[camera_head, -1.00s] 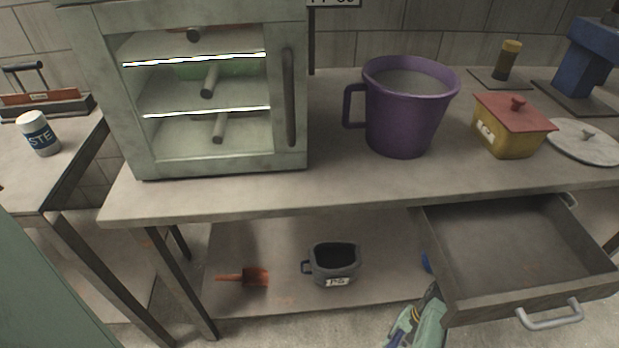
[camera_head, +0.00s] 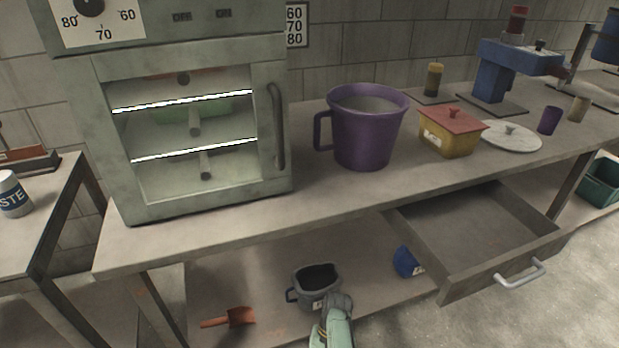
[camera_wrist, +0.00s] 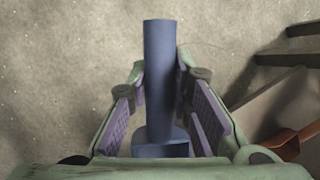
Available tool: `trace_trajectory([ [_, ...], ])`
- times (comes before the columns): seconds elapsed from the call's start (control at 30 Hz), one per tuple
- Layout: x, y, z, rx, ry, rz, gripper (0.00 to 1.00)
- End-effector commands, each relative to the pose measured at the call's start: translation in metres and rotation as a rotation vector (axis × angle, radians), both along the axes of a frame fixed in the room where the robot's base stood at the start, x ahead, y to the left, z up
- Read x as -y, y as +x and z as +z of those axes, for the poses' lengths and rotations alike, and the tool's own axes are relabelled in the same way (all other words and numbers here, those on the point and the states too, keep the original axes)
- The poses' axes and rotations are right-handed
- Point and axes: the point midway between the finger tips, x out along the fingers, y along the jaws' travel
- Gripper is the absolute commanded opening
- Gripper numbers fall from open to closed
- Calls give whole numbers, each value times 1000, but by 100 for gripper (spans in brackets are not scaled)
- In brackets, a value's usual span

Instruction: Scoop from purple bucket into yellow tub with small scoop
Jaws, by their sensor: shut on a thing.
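The purple bucket (camera_head: 362,140) stands upright on the bench, its handle to the left, with pale grey contents inside. The yellow tub (camera_head: 446,142) stands to its right with a red lid (camera_head: 453,119) on it. My gripper (camera_head: 337,303) is low at the front of the bench in the head view and overlaps a grey pot in the picture. In the wrist view, my gripper (camera_wrist: 163,90) is shut on a blue scoop (camera_wrist: 160,75). Its round shaft and block-like base show between the fingers; its bowl cannot be made out.
An orange scoop (camera_head: 240,317), the grey pot (camera_head: 312,280) and a blue container (camera_head: 407,262) are on the lower shelf. An open drawer (camera_head: 480,240) juts out at right. An oven-like cabinet (camera_head: 272,190) stands left of the bucket. A round lid (camera_head: 512,137) lies beside the tub.

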Motion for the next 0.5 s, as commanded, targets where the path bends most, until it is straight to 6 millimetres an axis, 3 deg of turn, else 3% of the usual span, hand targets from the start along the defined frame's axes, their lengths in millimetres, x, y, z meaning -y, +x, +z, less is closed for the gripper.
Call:
trace_trajectory([
  [0.27, 0, 0, 6, 0, 0, 0, 0],
  [0.5, 0, 0, 50, 0, 0, 0, 0],
])
